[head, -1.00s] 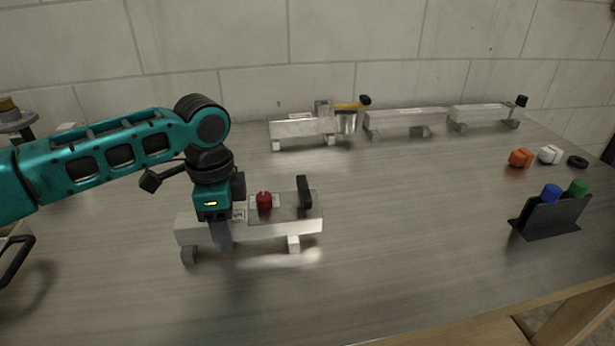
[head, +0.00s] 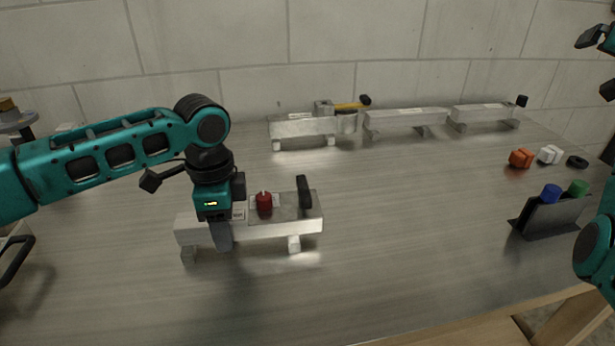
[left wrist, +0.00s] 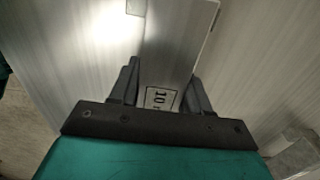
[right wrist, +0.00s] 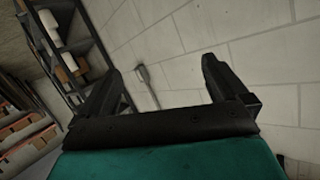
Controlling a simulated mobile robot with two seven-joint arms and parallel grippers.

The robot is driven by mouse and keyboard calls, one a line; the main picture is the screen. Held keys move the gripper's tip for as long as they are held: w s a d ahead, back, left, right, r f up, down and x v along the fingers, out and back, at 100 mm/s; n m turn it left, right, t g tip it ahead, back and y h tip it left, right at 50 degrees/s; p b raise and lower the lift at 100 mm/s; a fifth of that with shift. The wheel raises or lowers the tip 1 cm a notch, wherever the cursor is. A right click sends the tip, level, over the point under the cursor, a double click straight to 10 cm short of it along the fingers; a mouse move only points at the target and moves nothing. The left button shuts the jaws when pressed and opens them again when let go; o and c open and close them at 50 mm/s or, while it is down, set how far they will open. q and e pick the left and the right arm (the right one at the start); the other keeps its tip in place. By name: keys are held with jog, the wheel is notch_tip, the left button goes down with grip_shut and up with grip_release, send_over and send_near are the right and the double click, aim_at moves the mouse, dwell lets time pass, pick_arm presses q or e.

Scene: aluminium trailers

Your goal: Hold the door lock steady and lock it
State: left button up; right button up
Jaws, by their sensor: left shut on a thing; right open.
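The door lock is an aluminium trailer (head: 268,228) at the front left of the table, with a red knob (head: 264,203) and an upright black handle (head: 304,192) on top. My left gripper (head: 221,236) points down and is shut across the trailer's body near its left part.
Several more aluminium trailers (head: 405,118) stand along the back of the table, one with a yellow-handled tool (head: 347,105). Orange (head: 521,158) and white (head: 550,154) pieces lie at the right. A black holder (head: 551,217) has blue and green caps. The table's middle is clear.

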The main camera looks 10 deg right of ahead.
jog(key=w+a+r+n+t+y, duration=0.1)
jog(key=a+r+n+t+y, duration=0.1)
jog(key=a+r, duration=0.45)
jog(key=a+r+n+t+y, duration=0.2)
jog(key=a+r+t, duration=0.1)
jog(key=r, duration=0.7)
jog(key=w+a+n+g+y, duration=0.1)
jog(key=w+a+n+y, duration=0.15)
jog(key=a, duration=0.25)
jog(key=w+a+n+y, duration=0.1)
jog(key=a+n+y, duration=0.1)
jog(key=a+n, duration=0.3)
jog(key=n+g+y, duration=0.4)
jog(key=n+g, duration=1.1)
jog(key=n, duration=0.1)
send_over(304, 186)
jog(key=d, duration=0.5)
notch_tip(304, 186, down, 24)
jog(key=x, duration=1.2)
jog(key=shift+s, duration=0.35)
jog(key=c, duration=1)
